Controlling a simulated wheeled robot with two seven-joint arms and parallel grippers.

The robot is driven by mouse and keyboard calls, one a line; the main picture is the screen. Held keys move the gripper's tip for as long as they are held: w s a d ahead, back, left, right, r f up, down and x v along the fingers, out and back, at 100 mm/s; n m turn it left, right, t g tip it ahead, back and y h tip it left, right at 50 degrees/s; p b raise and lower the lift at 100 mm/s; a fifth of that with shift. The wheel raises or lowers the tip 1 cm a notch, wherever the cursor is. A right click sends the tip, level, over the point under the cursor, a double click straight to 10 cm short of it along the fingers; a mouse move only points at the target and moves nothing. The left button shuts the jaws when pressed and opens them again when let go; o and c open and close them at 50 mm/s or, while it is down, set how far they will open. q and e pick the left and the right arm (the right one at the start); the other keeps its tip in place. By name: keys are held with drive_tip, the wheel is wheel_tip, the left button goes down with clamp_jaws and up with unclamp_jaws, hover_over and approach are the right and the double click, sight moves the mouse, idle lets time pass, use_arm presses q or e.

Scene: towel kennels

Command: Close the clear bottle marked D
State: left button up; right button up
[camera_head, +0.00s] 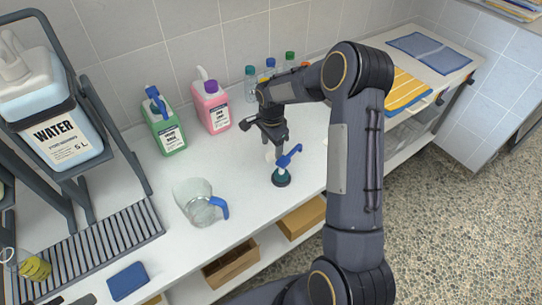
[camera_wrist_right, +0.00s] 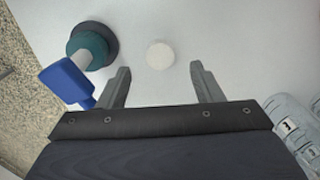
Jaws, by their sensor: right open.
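Several small clear bottles stand in a row against the back wall, with a teal cap (camera_head: 250,70), a blue cap (camera_head: 270,62), a green cap (camera_head: 290,54) and an orange cap (camera_head: 305,64). Their letters are too small to read, so I cannot tell which is D. Clear labelled bottles (camera_wrist_right: 289,127) also show at the right edge of the wrist view. My right gripper (camera_head: 272,142) is open and empty above the counter. A round white cap-like disc (camera_wrist_right: 160,54) lies on the counter just beyond its fingertips (camera_wrist_right: 160,70). My left gripper is out of view.
A blue-handled tool with a dark teal base (camera_head: 282,179) stands close to the gripper. A clear jug (camera_head: 196,202), green jerrycan (camera_head: 167,135) and pink jerrycan (camera_head: 212,108) are to the left. A water container (camera_head: 60,138) sits in a rack. Yellow towels (camera_head: 405,92) lie right.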

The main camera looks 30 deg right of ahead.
sight(271, 156)
wheel_tip(271, 156, down, 4)
drive_tip(key=shift+a+p, duration=0.15)
drive_tip(key=shift+p, duration=0.2)
drive_tip(key=shift+c, duration=0.2)
drive_tip(key=c, duration=1)
drive_tip(key=shift+r, duration=0.1)
drive_tip(key=shift+r, duration=0.5)
wheel_tip(271, 156, up, 2)
drive_tip(key=shift+a+r+b, duration=0.1)
drive_tip(key=shift+r+b, duration=0.1)
drive_tip(key=shift+b, duration=0.15)
drive_tip(key=s+a+r+b, duration=0.1)
drive_tip(key=s+a+r, duration=0.3)
drive_tip(key=a, duration=0.1)
drive_tip(key=s+a+r+b, duration=0.2)
drive_tip(key=s+a+r, duration=0.3)
drive_tip(key=shift+s+a+r, duration=0.15)
drive_tip(key=shift+s+r, duration=0.05)
drive_tip(key=shift+r, duration=0.05)
